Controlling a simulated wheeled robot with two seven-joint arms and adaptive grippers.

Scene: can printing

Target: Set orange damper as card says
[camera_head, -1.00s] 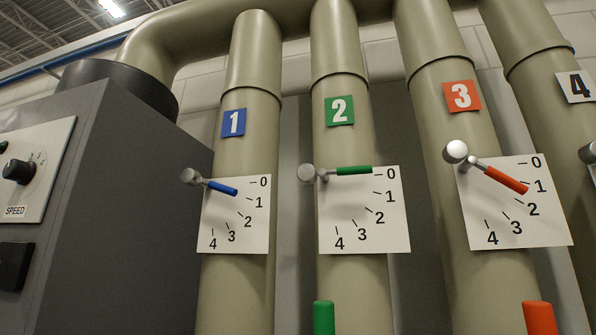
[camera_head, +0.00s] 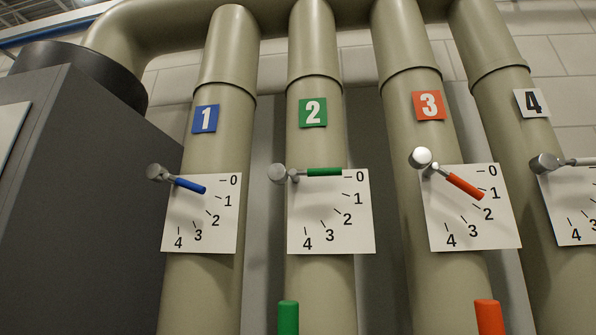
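The orange damper is on pipe 3, under an orange label with a white 3 (camera_head: 429,105). Its orange lever (camera_head: 465,186) slopes down to the right from a silver pivot knob (camera_head: 420,158). Its tip lies close to the 1 mark, on the side toward 2, on the white scale plate (camera_head: 448,218) running 0 to 4. No card with written settings can be made out. Neither of my grippers is in view.
Damper 2 has a green lever (camera_head: 324,172) level at 0. Damper 1 has a blue lever (camera_head: 190,185) between 0 and 1. Damper 4's plate (camera_head: 570,215) is cut off at right. Green (camera_head: 288,318) and orange (camera_head: 489,318) rounded ends rise at the bottom. A grey cabinet (camera_head: 80,210) stands left.

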